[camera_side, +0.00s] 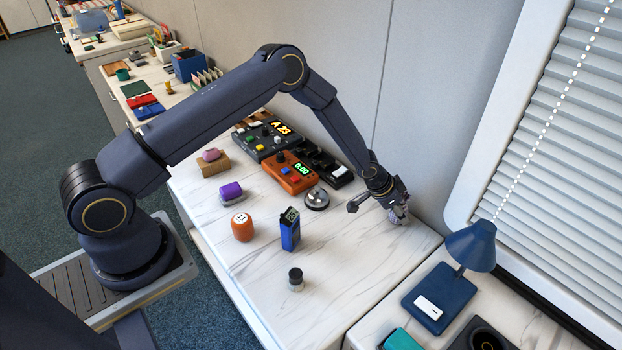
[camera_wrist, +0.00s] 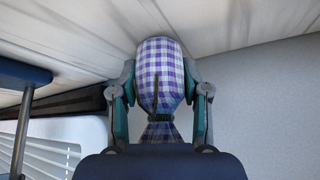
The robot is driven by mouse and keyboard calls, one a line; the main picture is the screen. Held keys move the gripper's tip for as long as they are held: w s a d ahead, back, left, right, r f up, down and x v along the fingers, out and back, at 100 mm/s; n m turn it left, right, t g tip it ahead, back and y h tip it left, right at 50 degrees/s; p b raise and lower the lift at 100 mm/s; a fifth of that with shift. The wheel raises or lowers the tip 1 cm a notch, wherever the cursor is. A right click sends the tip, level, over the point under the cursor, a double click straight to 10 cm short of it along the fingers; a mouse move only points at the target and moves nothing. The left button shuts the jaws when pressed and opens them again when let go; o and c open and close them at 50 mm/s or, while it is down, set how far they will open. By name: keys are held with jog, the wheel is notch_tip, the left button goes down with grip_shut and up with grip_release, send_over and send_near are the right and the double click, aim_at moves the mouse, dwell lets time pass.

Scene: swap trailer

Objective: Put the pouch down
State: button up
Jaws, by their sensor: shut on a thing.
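A pouch (camera_wrist: 160,70) in purple and white check, tied with a dark band at its neck, fills the middle of the wrist view. My gripper (camera_wrist: 160,95) is shut on it, with one finger on each side. In the side view my gripper (camera_side: 397,213) is low over the right end of the white marble counter (camera_side: 345,285), near the wall. The pouch (camera_side: 399,216) shows there only as a small pale patch, mostly hidden by the fingers. I cannot tell whether it touches the counter.
A blue lamp (camera_side: 470,246) stands to the right. The counter's front right is clear.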

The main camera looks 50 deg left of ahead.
jog(key=shift+f, duration=0.1)
jog(key=o, duration=1.1)
